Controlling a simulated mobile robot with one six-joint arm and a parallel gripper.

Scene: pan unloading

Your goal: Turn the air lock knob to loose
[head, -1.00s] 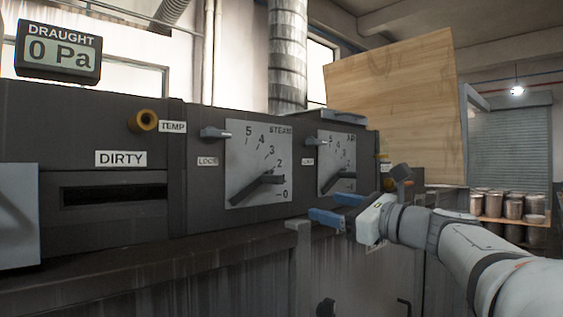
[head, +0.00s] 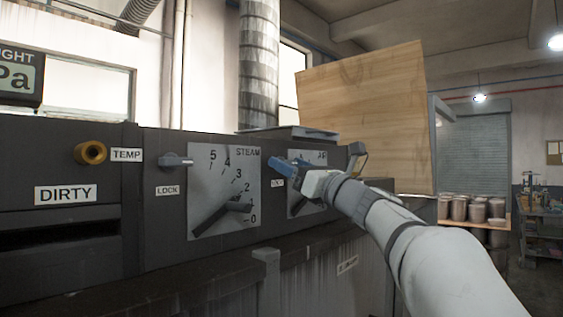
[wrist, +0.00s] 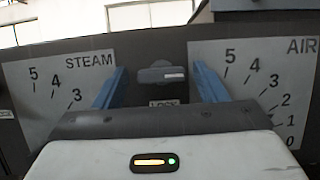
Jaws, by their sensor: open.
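The air lock knob (wrist: 162,73) is a small dark grey handle between the STEAM and AIR dials, its bar lying level in the wrist view. Part of a LOCK label (wrist: 163,103) shows below it. My gripper (wrist: 161,82) is open, with one blue finger on each side of the knob and a gap to both in the picture. I cannot tell how far the fingers reach around it in depth. In the head view my gripper (head: 288,163) is in front of the panel left of the AIR dial (head: 303,196) and hides the knob.
The STEAM dial (head: 224,200) and its own lock knob (head: 175,160) are to the left on the dark panel (head: 157,225). A yellow TEMP fitting (head: 91,152) is farther left. A wooden board (head: 365,120) stands behind on the right, near several metal cans (head: 477,209).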

